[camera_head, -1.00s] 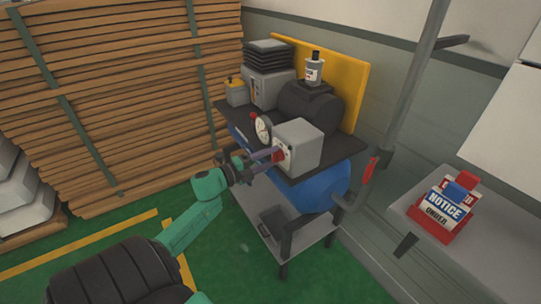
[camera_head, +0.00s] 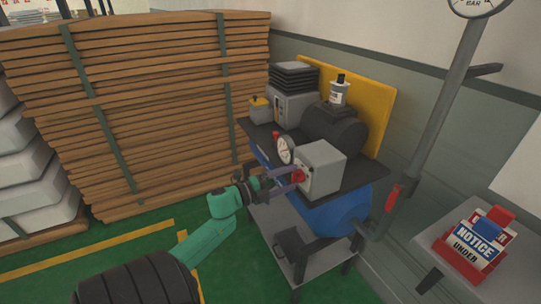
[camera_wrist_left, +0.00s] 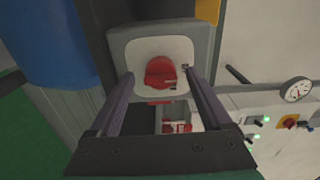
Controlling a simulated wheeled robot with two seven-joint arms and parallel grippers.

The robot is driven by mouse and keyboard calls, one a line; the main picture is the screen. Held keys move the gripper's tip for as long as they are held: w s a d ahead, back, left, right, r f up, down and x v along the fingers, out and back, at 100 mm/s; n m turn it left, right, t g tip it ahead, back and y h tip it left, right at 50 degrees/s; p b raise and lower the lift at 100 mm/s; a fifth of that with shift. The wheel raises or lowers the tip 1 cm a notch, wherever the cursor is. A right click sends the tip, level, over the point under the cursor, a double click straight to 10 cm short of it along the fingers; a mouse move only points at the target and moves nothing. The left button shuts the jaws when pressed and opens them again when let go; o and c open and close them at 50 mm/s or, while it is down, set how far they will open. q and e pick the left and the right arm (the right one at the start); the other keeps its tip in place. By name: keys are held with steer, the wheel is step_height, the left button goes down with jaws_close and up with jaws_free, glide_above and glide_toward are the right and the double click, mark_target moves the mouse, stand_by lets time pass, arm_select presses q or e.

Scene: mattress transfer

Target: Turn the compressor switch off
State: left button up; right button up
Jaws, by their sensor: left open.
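The compressor has a blue tank (camera_head: 338,214) under a dark top plate. A grey switch box (camera_head: 326,166) stands on the plate, with a red switch knob (camera_head: 299,176) on its near-left face. My left gripper (camera_head: 291,180) is open in front of that face, its two fingers pointing at the knob. In the left wrist view, the red knob (camera_wrist_left: 160,72) on its pale plate (camera_wrist_left: 143,50) shows between the two fingertips (camera_wrist_left: 159,77). I cannot tell whether the fingers touch it. My right gripper is not in view.
A round gauge (camera_head: 285,150) sits just left of the switch box. A black motor (camera_head: 335,130) and yellow panel (camera_head: 374,103) are behind. A stack of wooden boards (camera_head: 165,110) stands left. A grey pipe (camera_head: 443,110) and a table with a notice sign (camera_head: 476,243) are right.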

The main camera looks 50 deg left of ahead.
arm_select(q)
steer(key=b+v, duration=0.1)
steer(key=v, duration=1.2)
steer(key=shift+s, duration=0.3)
steer(key=s+a+f+n+g+y, duration=0.1)
steer(key=a+f+n+y, duration=0.3)
steer(key=f, duration=0.6)
steer(key=s+f+n+g+y, duration=0.1)
steer(key=f+n+y, duration=0.1)
steer(key=f+n, duration=0.55)
steer(key=s+d+f+n+g+y, duration=0.1)
steer(key=s+d+f+n+g, duration=0.1)
steer(key=f, duration=0.6)
steer(key=s+d+f+n+g, duration=0.1)
steer(key=s+f+g, duration=0.15)
steer(key=f, duration=0.55)
steer(key=s+d+f+n+g+h, duration=0.1)
steer(key=s+d+f+n+g, duration=0.3)
steer(key=s+d+f+g, duration=0.5)
steer(key=s+d+f, duration=0.9)
steer(key=s, duration=0.1)
steer(key=shift+d+f+g+h, duration=0.3)
steer(key=shift+d+g+h, duration=0.05)
steer(key=shift+d+h, duration=0.05)
